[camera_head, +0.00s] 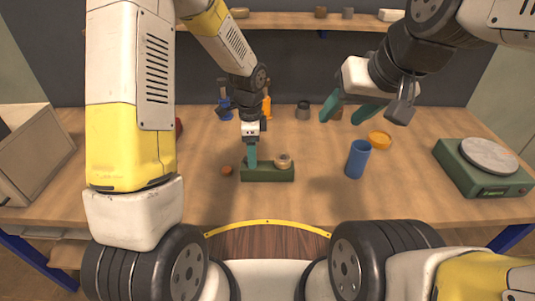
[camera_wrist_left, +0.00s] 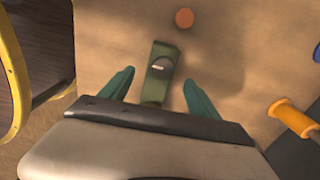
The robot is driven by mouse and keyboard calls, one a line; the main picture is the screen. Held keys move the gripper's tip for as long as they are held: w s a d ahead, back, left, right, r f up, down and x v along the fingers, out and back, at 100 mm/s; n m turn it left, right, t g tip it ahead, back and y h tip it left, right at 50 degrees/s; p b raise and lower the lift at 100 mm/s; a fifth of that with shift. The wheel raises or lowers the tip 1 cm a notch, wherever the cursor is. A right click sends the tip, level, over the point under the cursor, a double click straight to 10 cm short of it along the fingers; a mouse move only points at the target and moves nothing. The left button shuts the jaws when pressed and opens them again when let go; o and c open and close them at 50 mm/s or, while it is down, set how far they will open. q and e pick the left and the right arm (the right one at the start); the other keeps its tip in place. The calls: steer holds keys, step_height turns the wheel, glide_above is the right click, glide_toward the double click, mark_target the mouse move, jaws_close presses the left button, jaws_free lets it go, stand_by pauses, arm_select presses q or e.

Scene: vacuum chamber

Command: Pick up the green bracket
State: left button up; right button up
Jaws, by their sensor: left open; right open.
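The green bracket (camera_head: 267,174) lies on the table near the middle of the head view. In the left wrist view the green bracket (camera_wrist_left: 155,90) shows end-on between my fingers, with a light oval mark on its upper face. My left gripper (camera_head: 251,163) points down at the bracket's left end. Its teal fingers stand open on either side of the bracket in the wrist view (camera_wrist_left: 159,77); I cannot tell whether they touch it. My right gripper (camera_head: 345,114) is open and empty, above the table to the right.
A beige round thing (camera_head: 284,160) is at the bracket's right end. A small orange-red piece (camera_head: 227,170) lies left of it. A blue cup (camera_head: 357,159), an orange ring (camera_head: 379,139) and a green scale (camera_head: 483,168) are to the right. An orange-handled tool (camera_head: 267,106) stands behind.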

mark_target(255, 171)
arm_select(q)
step_height(255, 171, down, 2)
steer(key=shift+d, duration=0.15)
step_height(255, 171, down, 7)
steer(key=shift+w+r, duration=0.1)
jaws_close()
stand_by(0.4)
